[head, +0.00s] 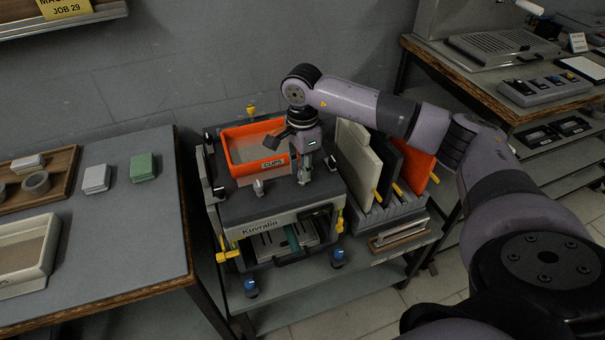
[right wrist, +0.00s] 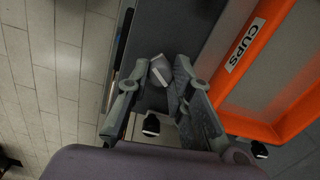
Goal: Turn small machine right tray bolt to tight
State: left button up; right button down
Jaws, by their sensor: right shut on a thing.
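The small machine (head: 318,205), marked "Kuvralin", carries an orange tray (head: 233,170) labelled CUPS on its top. The tray also shows in the right wrist view (right wrist: 225,88). My right gripper (head: 304,178) points down at the machine's top, just right of the tray's front corner. In the right wrist view its fingers (right wrist: 160,88) stand either side of a grey bolt head (right wrist: 160,70) and are shut on it. How far the bolt is turned cannot be told. Another grey bolt (head: 259,187) stands left of the gripper, in front of the tray. My left gripper is out of view.
Upright panels (head: 352,150) stand in a rack close right of the gripper. Yellow handles (head: 228,255) and blue knobs (head: 337,256) sit along the machine's front. A table (head: 120,225) is at left and a bench (head: 500,65) at back right.

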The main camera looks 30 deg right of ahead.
jog(key=n+b, duration=0.2)
jog(key=n, duration=0.2)
jog(key=shift+r+n+b, duration=0.1)
jog(key=shift+n+b, duration=0.65)
jog(key=shift+n, duration=0.95)
jog(key=shift+w, duration=0.1)
jog(key=c, duration=1.4)
grip_release()
